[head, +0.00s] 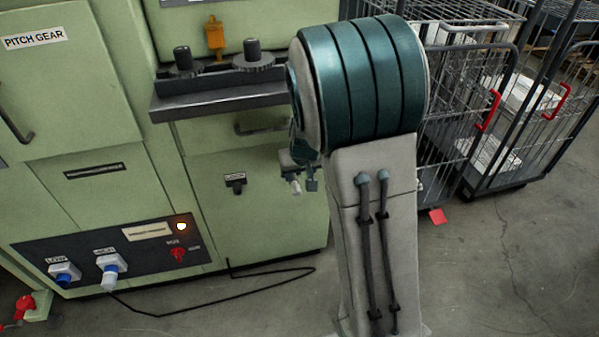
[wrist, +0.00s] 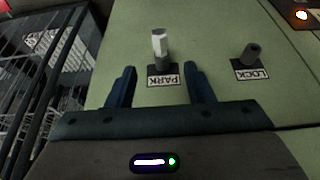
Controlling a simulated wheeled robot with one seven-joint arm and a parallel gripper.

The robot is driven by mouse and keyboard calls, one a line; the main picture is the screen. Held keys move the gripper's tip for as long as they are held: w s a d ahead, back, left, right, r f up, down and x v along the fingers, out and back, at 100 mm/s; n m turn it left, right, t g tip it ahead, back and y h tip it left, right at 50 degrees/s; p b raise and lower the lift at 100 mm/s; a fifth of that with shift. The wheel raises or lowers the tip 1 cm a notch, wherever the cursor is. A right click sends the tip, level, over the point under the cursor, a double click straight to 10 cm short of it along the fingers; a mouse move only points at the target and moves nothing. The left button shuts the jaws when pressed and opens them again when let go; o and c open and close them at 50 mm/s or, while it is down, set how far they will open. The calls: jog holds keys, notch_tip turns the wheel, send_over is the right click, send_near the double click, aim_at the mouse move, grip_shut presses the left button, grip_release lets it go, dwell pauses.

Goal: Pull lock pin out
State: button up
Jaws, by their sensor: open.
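A pin with a pale, faceted head (wrist: 159,41) sits in a dark socket above the PARK label (wrist: 163,81), on the green cabinet face. To its right, a short dark stub (wrist: 252,51) projects by the LOCK label (wrist: 252,74); I see no pale head on it. The LOCK fitting also shows in the head view (head: 235,180). My gripper (wrist: 159,69) is open, its blue fingers on either side of the PARK label and apart from the pin. In the head view, the pale pin head (head: 295,187) shows beside the fingers, and my arm hides most of the gripper.
A dark shelf (head: 220,99) juts from the green cabinet above the LOCK fitting. A lower panel has a lit lamp (head: 181,226), plugs and a red knob (head: 178,255). A black cable (head: 230,292) lies on the floor. Wire cage carts (head: 465,110) stand at the right.

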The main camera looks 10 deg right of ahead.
aim_at(297, 188)
jog(key=b+x, duration=0.3)
jog(key=x, duration=0.7)
jog(key=shift+f+b, duration=0.1)
jog(key=shift+b, duration=0.2)
grip_shut()
jog(key=shift+s, duration=0.1)
jog(key=shift+s, duration=0.1)
jog(key=s+b, duration=0.1)
jog(key=s, duration=0.5)
dwell(1.0)
jog(key=shift+s, duration=0.2)
jog(key=s, duration=0.8)
jog(key=shift+s, duration=0.4)
dwell(0.3)
